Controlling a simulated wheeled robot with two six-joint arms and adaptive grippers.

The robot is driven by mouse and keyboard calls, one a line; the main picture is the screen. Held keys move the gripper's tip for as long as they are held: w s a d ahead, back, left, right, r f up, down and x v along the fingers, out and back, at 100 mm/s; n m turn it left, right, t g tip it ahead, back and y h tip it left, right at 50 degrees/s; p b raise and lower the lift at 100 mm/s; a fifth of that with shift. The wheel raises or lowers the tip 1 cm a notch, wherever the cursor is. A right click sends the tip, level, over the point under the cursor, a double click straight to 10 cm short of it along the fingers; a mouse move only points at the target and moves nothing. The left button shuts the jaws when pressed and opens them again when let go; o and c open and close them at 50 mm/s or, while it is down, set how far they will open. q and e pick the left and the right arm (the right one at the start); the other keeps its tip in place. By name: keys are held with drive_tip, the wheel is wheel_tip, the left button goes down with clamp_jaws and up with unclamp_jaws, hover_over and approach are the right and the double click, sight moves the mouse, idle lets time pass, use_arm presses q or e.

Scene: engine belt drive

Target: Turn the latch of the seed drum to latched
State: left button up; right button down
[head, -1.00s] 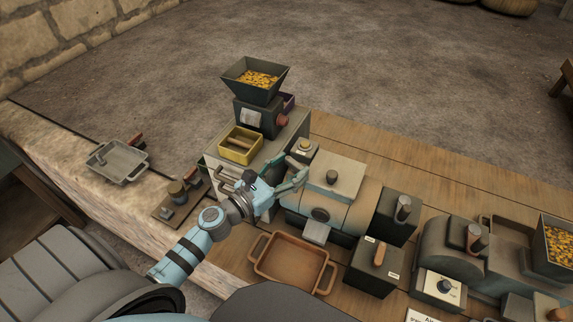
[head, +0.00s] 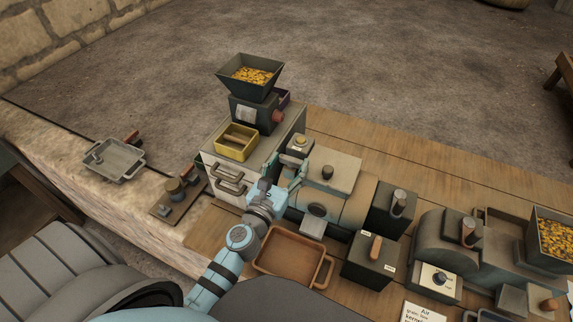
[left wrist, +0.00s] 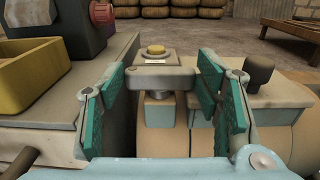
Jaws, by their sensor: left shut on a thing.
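My right gripper is not in view.
A small box with a yellow button (head: 299,143) stands just behind the latch. A grey cabinet with handles (head: 229,180) carries a yellow tray (head: 237,142) and a hopper (head: 250,76) to the left. A brown tray (head: 288,251) lies in front of the drum.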

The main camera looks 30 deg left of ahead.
use_arm(q)
drive_tip(key=o, duration=0.9)
drive_tip(key=shift+o, duration=1.3)
drive_tip(key=shift+w+f, duration=0.1)
